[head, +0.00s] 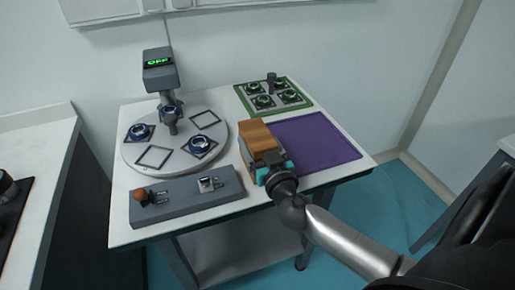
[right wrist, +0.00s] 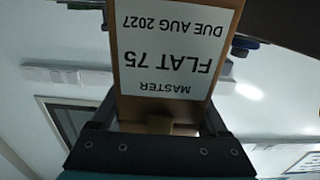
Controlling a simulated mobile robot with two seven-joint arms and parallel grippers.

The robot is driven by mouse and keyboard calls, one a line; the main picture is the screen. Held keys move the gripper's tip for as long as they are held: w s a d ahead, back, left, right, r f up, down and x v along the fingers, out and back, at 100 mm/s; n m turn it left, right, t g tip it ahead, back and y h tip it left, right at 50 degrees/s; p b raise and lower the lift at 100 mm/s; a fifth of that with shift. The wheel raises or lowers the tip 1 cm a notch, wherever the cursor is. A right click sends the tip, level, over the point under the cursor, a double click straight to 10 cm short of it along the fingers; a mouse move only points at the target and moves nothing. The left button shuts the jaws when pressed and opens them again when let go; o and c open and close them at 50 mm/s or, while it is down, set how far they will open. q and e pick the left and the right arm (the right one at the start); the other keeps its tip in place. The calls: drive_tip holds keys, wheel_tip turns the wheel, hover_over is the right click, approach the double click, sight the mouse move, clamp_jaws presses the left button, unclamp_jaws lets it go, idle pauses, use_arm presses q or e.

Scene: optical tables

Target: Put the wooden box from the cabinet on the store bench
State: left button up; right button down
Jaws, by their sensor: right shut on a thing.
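The wooden box (head: 257,134) is held by my right gripper (head: 266,158) over the small table, at the left edge of the purple mat (head: 310,141). In the right wrist view the box (right wrist: 122,70) fills the space between the fingers and bears a white label reading "MASTER FLAT 75 DUE AUG 2027", upside down. My right gripper (right wrist: 160,122) is shut on it. Whether the box touches the table or mat is hard to tell. My left gripper is not in view. No cabinet is clearly seen.
A round plate (head: 175,160) with several square frames and blue-ringed parts stands left, under a grey post device showing green "OFF" (head: 159,63). A grey control block (head: 187,199) with an orange knob lies in front. A green-edged tray (head: 272,95) sits behind the mat.

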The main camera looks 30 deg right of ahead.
idle(0.3)
drive_tip(key=shift+f, duration=0.2)
unclamp_jaws()
